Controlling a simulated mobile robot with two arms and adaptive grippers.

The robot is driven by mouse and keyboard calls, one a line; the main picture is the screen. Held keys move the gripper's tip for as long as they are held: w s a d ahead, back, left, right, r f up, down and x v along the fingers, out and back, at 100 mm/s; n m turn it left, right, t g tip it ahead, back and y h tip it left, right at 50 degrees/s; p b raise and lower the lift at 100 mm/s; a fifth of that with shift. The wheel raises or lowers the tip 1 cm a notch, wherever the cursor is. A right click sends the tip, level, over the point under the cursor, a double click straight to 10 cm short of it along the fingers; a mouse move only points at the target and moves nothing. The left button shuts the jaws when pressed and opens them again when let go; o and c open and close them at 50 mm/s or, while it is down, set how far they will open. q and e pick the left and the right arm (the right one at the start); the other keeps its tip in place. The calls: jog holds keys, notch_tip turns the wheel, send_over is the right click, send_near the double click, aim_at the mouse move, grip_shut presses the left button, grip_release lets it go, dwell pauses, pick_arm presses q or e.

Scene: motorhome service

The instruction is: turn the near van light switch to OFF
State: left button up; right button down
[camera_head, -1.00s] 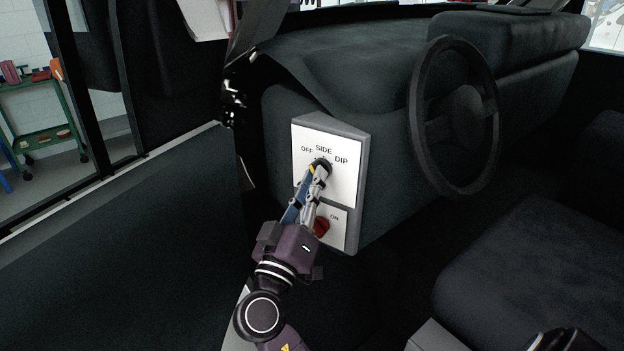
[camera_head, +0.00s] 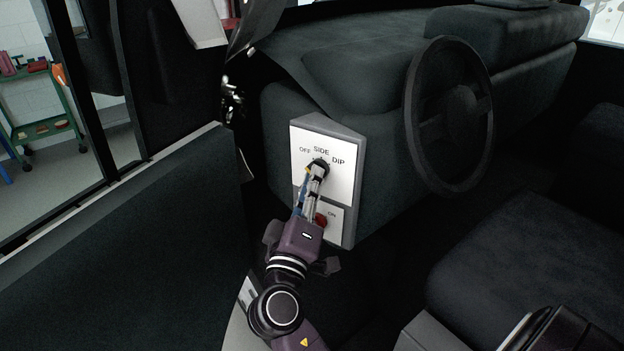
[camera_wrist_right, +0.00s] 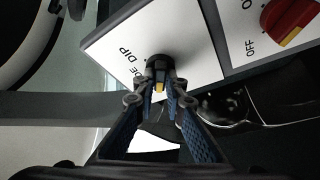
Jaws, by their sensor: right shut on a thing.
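The light switch is a black knob (camera_head: 319,167) on a white panel (camera_head: 343,172), with OFF, SIDE and DIP printed around it. My right gripper (camera_head: 318,172) reaches up to it from below, its fingers shut around the knob. In the right wrist view the black knob (camera_wrist_right: 158,62) shows just beyond the fingertips (camera_wrist_right: 159,82), with a yellow mark (camera_wrist_right: 158,88) between them. The fingers hide much of the knob, so I cannot tell exactly which label it points at. My left gripper is not in view.
A red knob (camera_head: 321,219) with ON beside it sits just below, close to my right gripper; it also shows in the wrist view (camera_wrist_right: 289,22). The steering wheel (camera_head: 450,115) is to the right, a seat (camera_head: 520,260) lower right. A green trolley (camera_head: 45,128) stands outside at left.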

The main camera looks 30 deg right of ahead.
jog(key=shift+r, duration=0.1)
jog(key=c, duration=2)
grip_release()
jog(key=shift+d, duration=0.1)
jog(key=v, duration=1.2)
